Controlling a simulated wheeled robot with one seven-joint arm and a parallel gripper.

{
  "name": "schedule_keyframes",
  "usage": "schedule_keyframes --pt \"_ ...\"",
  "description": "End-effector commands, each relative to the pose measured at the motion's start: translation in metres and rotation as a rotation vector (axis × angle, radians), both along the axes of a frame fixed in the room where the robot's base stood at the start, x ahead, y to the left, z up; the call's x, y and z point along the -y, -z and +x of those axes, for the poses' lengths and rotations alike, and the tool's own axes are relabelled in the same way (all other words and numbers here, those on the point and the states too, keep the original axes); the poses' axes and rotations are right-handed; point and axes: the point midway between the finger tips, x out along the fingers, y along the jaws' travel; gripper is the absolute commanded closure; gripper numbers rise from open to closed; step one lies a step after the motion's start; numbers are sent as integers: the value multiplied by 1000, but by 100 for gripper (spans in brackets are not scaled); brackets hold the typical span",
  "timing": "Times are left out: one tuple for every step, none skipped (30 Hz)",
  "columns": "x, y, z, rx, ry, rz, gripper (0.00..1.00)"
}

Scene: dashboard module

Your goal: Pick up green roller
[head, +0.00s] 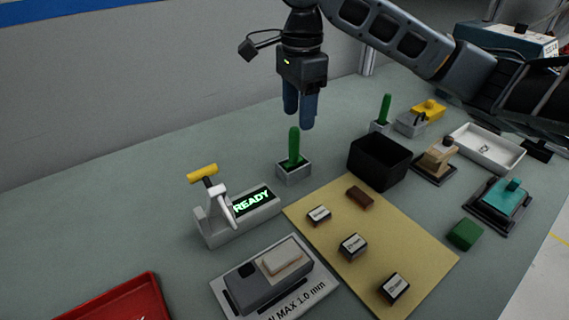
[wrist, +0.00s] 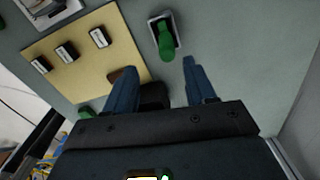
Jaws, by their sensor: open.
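A green roller (head: 294,146) stands upright in a small grey holder (head: 294,176) near the middle of the table. A second green upright piece (head: 385,108) stands in another holder further back to the right. My gripper (head: 300,120) points down above the nearer roller, with blue fingers apart and nothing between them. In the wrist view the roller (wrist: 166,45) in its holder (wrist: 153,25) shows just beyond the gap between my fingertips (wrist: 159,68). The roller's lower end is hidden inside the holder.
A black bin (head: 380,163) stands right of the roller. A device reading READY (head: 230,222) with a yellow-handled lever is to the left. A tan mat (head: 330,245) with several small blocks lies in front. A white tray (head: 485,150) is at the right.

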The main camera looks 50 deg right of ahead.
Motion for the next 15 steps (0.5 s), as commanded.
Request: schedule_keyframes --pt "0 10 0 0 1 -1 45" --pt "0 11 0 0 1 -1 45" --pt "0 14 0 0 1 -1 45" --pt "0 15 0 0 1 -1 45" --pt "1 17 0 -1 1 0 45" --pt "1 19 0 -2 1 -1 45" --pt "1 22 -1 -3 1 -1 45" --pt "1 24 -1 -3 1 -1 45" --pt "1 28 0 -1 2 0 45" --pt "1 31 0 -2 2 -1 45" --pt "1 34 0 -3 2 -2 45" --pt "1 38 0 -2 1 -1 45" --pt "1 41 0 -1 1 0 45" --pt "1 43 0 -2 1 -1 45" --pt "1 47 0 -3 1 -2 45"
